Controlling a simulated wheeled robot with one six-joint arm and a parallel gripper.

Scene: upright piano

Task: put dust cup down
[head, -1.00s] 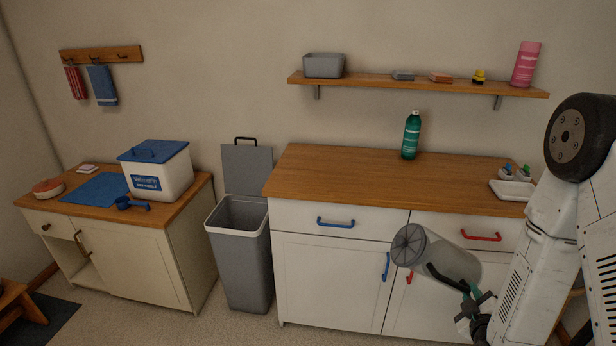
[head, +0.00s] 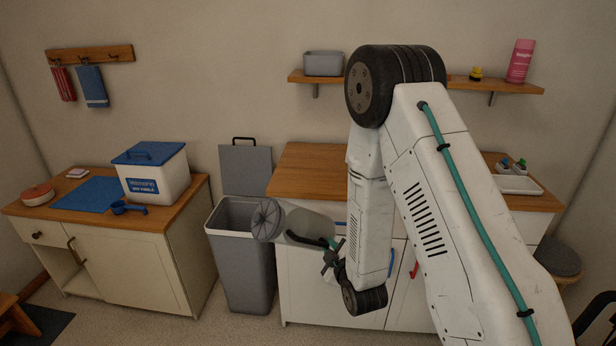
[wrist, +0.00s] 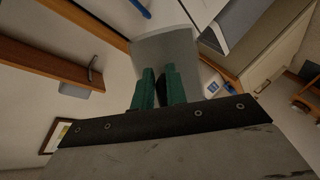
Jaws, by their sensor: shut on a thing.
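The dust cup (head: 308,224) is a clear grey cylinder with a ribbed round end and a dark handle. It is held on its side in the air, in front of the grey bin's right edge and the white counter in the head view. My gripper (head: 333,250) is shut on it at the handle side, partly hidden by my arm. In the wrist view the green fingertips (wrist: 158,88) are close together against the cup (wrist: 165,52). Which part they grip is hard to see. The ribbed end points left.
The grey bin (head: 240,270) stands with its lid up. Left of it is a low cabinet with a blue mat (head: 88,193), a white-and-blue box (head: 155,180) and a blue scoop (head: 128,208). The wooden counter (head: 300,170) is bare at its left; a white tray (head: 519,186) lies at its right.

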